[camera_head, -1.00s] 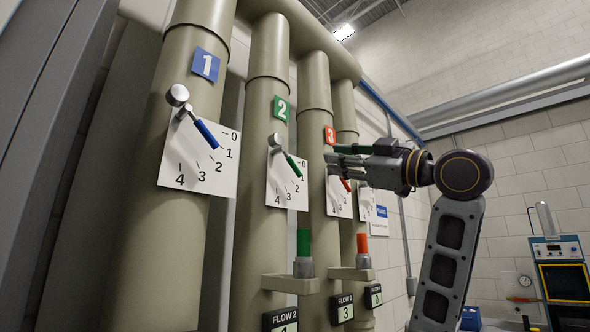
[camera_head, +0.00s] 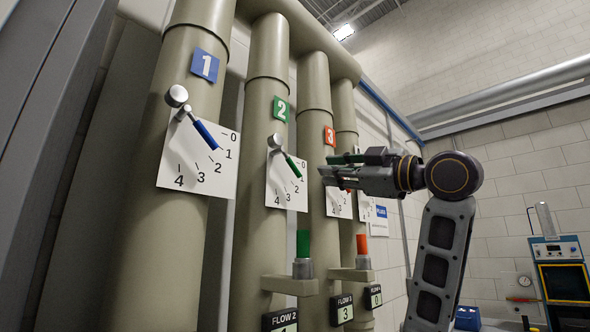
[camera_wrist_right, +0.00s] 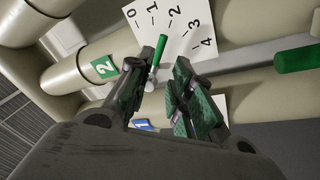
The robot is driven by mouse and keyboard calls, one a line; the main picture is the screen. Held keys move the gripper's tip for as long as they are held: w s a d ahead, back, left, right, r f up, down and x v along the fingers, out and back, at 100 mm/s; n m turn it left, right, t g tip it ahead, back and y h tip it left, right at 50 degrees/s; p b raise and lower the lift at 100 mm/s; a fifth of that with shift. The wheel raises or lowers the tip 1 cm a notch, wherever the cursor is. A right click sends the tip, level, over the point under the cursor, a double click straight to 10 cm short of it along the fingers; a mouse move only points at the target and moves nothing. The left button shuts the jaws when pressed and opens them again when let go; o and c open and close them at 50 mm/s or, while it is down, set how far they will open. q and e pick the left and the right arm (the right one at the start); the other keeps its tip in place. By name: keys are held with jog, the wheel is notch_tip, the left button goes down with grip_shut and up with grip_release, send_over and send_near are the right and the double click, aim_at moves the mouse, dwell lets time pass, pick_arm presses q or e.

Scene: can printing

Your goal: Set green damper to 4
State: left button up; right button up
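The green damper lever (camera_head: 292,164) is on the second pipe, over a white dial (camera_head: 279,183) marked 0 to 4. Its green handle slants down and right, pointing between 1 and 2. My right gripper (camera_head: 325,165) is to the right of this dial, in front of pipe 3, fingers pointing left. In the right wrist view my right gripper (camera_wrist_right: 165,68) is open. The green handle (camera_wrist_right: 161,50) shows near the tip of its left finger; I cannot tell whether they touch. My left gripper is not in view.
A blue lever (camera_head: 205,134) on pipe 1 stands at the left. The red dial (camera_head: 336,201) is partly behind my gripper. Green (camera_head: 303,243) and orange (camera_head: 363,244) upright handles stand on brackets below. Room opens to the right of the pipes.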

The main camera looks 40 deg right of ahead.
aim_at(297, 170)
jog(key=p+x, duration=0.2)
jog(key=x, duration=0.8)
jog(key=shift+w, duration=0.35)
jog(key=shift+w+a+r+p, duration=0.2)
jog(key=shift+w+p, duration=0.15)
jog(key=shift+w, duration=0.55)
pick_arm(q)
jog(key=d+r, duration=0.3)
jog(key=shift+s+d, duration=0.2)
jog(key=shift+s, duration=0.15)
pick_arm(e)
jog(key=c, duration=0.4)
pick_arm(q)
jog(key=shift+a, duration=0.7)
pick_arm(e)
grip_shut()
